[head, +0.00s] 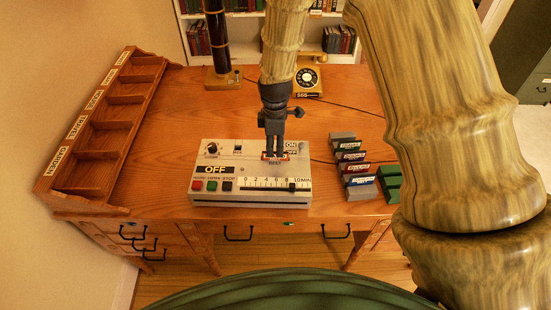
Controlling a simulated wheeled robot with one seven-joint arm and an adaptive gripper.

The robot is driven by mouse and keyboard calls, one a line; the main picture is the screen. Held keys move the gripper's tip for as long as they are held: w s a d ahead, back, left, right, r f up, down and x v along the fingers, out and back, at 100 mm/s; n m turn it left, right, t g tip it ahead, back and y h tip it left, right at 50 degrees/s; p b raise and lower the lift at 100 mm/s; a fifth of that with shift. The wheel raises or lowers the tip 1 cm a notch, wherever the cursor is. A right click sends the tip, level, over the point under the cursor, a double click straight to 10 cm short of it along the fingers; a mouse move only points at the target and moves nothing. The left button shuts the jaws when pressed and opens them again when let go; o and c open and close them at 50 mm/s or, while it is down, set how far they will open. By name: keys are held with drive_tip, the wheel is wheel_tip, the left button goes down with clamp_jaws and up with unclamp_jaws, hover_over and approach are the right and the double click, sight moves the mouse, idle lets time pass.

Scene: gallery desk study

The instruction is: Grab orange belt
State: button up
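A small orange-red piece with a pale label (286,156) is at the upper right part of the grey control box (225,200), right at my fingertips. I take it to be the orange belt, but its shape is too small to make out. My gripper (274,153) points straight down over the box, with its two dark fingers close together at this piece. The fingers cover its middle. I cannot tell whether they grip it or only stand around it, nor whether it touches the box.
The box has coloured buttons, a slider scale and an OFF sign. A wooden rack of labelled compartments (100,125) lines the desk's left. Several labelled blocks (352,167) and green pieces (390,183) stand right. A telephone (308,80) and dark column (218,45) are behind.

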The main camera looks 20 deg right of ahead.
sight(275, 152)
drive_tip(key=shift+w+d+f+p, duration=0.1)
drive_tip(key=shift+f+p, duration=0.25)
drive_tip(key=shift+f, duration=0.3)
drive_tip(key=shift+w+d+f+p, duration=0.1)
drive_tip(key=shift+f+p, duration=0.2)
drive_tip(key=shift+f, duration=0.3)
drive_tip(key=shift+a+f, duration=0.1)
drive_tip(key=shift+f, duration=0.9)
clamp_jaws()
